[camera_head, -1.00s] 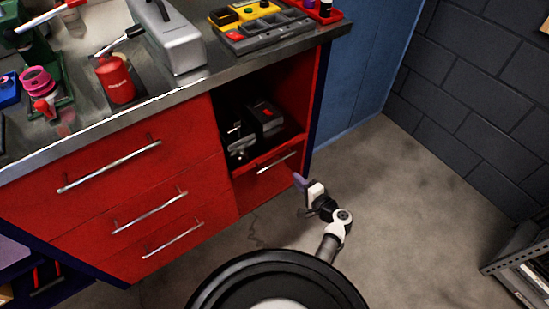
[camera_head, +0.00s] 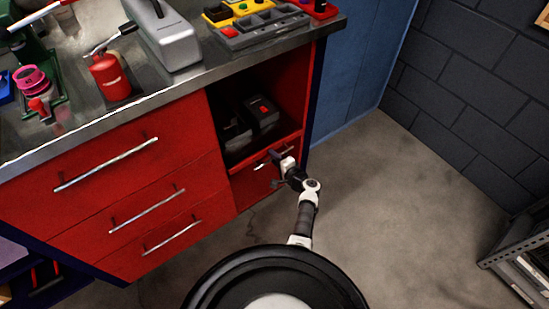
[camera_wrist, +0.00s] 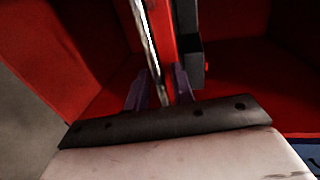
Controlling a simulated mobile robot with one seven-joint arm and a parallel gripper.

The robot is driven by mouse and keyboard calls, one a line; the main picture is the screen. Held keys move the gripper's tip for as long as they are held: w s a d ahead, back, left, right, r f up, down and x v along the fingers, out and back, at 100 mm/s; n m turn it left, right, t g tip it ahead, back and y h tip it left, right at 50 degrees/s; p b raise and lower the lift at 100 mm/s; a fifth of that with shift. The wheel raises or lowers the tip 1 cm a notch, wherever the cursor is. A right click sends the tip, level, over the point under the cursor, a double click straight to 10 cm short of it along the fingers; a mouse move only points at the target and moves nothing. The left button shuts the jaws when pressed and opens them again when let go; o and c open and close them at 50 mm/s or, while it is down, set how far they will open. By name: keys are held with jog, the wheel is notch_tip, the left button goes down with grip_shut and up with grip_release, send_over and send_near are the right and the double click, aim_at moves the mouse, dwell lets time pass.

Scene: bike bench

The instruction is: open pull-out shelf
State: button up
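The pull-out shelf's red front (camera_head: 250,185) is in the lower right part of the red bench in the head view, below an open compartment. Its silver bar handle (camera_head: 259,166) is partly hidden by my gripper (camera_head: 277,163). In the wrist view the handle (camera_wrist: 147,38) runs down between the two purple fingers of my gripper (camera_wrist: 160,78). The fingers stand apart on either side of it, with gaps still showing. I cannot tell whether either finger touches the bar.
Dark tools (camera_head: 258,113) sit in the compartment above the front. Red drawers (camera_head: 110,175) with silver handles are to the left. A grey metal rack (camera_head: 515,255) stands at the right. The floor (camera_head: 390,210) between is clear.

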grip_shut()
jog(key=shift+s+d, duration=0.1)
jog(key=f+v, duration=0.3)
jog(key=v, duration=1.3)
jog(key=s+f+v, duration=0.1)
jog(key=f+v, duration=0.2)
jog(key=v, duration=1.2)
jog(key=shift+s+d, duration=0.25)
jog(key=shift+d, duration=0.4)
grip_release()
